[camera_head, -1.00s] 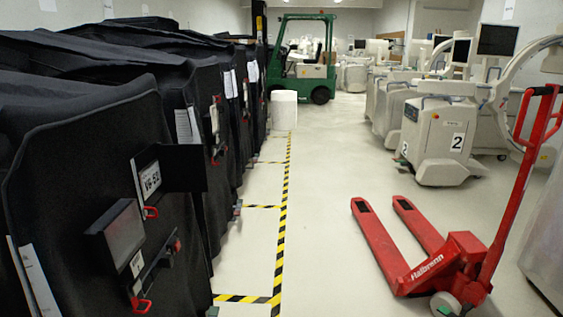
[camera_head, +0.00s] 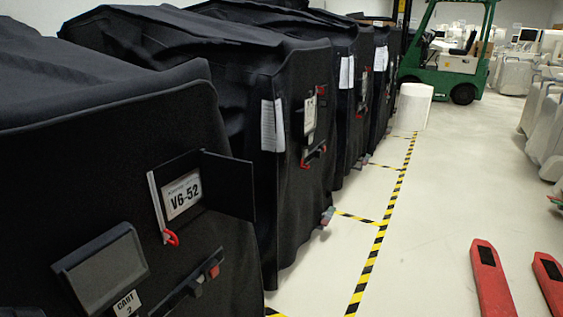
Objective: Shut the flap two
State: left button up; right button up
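The nearest black covered cart (camera_head: 60,150) fills the left side and bears a "CART 2" tag (camera_head: 126,303). A thin black flap (camera_head: 228,185) on its front stands open and juts out to the right, leaving the V6-52 label (camera_head: 183,195) uncovered. A pale strip (camera_head: 155,205) and a red loop (camera_head: 171,238) are at the label's left and lower edge. A dark grey panel (camera_head: 102,268) sits lower left, above the tag. Neither of my grippers is in view.
More black covered carts (camera_head: 290,170) stand in a row behind. Yellow-black tape (camera_head: 375,250) marks the floor beside them. A white cylinder (camera_head: 415,106) and a green forklift (camera_head: 448,60) are at the back. Red pallet-jack forks (camera_head: 490,280) lie at lower right; the floor between is clear.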

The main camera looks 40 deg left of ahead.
aim_at(230, 181)
jog(key=i, duration=2.6)
jog(key=u, duration=1.05)
jog(key=i, duration=0.3)
jog(key=u, duration=2.8)
